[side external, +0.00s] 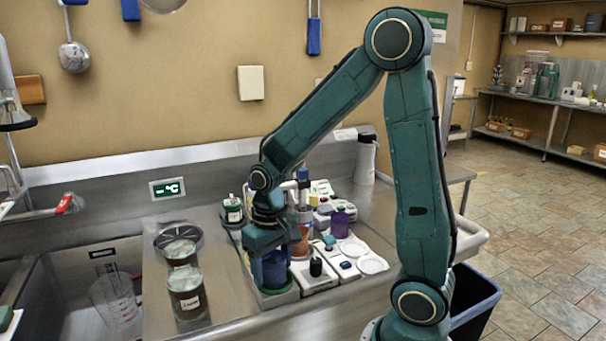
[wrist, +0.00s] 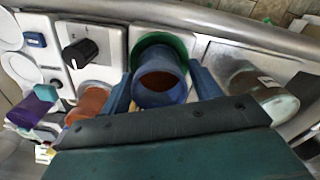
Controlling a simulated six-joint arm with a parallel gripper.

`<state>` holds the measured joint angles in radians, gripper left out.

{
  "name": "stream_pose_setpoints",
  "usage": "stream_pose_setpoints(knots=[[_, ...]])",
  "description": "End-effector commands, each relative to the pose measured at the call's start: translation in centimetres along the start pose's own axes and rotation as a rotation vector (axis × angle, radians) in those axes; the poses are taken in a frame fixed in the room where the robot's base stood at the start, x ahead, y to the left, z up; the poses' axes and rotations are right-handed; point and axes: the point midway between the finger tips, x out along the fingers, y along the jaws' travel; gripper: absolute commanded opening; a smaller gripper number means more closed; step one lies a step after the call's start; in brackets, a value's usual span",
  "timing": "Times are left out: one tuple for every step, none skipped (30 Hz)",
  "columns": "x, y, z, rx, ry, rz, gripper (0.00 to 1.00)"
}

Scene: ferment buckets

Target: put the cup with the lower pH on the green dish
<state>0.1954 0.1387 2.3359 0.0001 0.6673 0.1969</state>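A blue cup (side external: 270,271) with brownish content stands upright over the green dish (side external: 277,300) at the counter's front. In the wrist view the blue cup (wrist: 160,92) sits between my fingers, with the green dish (wrist: 167,42) around and beneath its far side. My gripper (wrist: 162,88) appears shut on the cup, one finger against each side. I cannot tell whether the cup's base touches the dish. An orange-brown cup (side external: 300,246) stands behind, partly hidden by my gripper; it also shows in the wrist view (wrist: 88,102). No pH reading is legible.
Labelled jars (side external: 187,294) stand left of the dish. A sink with a clear jug (side external: 115,300) is farther left.

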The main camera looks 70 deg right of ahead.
Motion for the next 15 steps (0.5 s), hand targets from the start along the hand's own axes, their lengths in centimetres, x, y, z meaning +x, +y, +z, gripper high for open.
stream_pose_setpoints(knots=[[-0.01, 0.0, -0.01, 0.0, 0.0, 0.0, 0.65], [-0.02, 0.0, -0.01, 0.0, 0.0, 0.0, 0.65], [-0.02, 0.0, -0.01, 0.0, 0.0, 0.0, 0.65], [-0.02, 0.0, -0.01, 0.0, 0.0, 0.0, 0.65], [-0.02, 0.0, -0.01, 0.0, 0.0, 0.0, 0.65], [-0.02, 0.0, -0.02, 0.0, 0.0, 0.0, 0.65], [-0.03, 0.0, -0.02, 0.0, 0.001, 0.0, 0.65], [-0.03, 0.0, -0.02, 0.0, 0.001, 0.0, 0.65], [-0.06, 0.0, -0.02, 0.0, 0.001, 0.0, 0.65], [-0.09, 0.0, -0.02, 0.0, 0.001, 0.0, 0.65], [-0.14, 0.0, -0.03, 0.0, 0.001, 0.0, 0.65], [-0.24, -0.01, -0.03, 0.0, 0.001, 0.0, 0.65], [-0.34, -0.01, -0.04, 0.0, 0.002, 0.0, 0.65], [-0.46, -0.01, -0.06, 0.0, 0.002, 0.0, 0.65], [-0.67, -0.02, -0.08, 0.0, 0.003, -0.001, 0.65]])
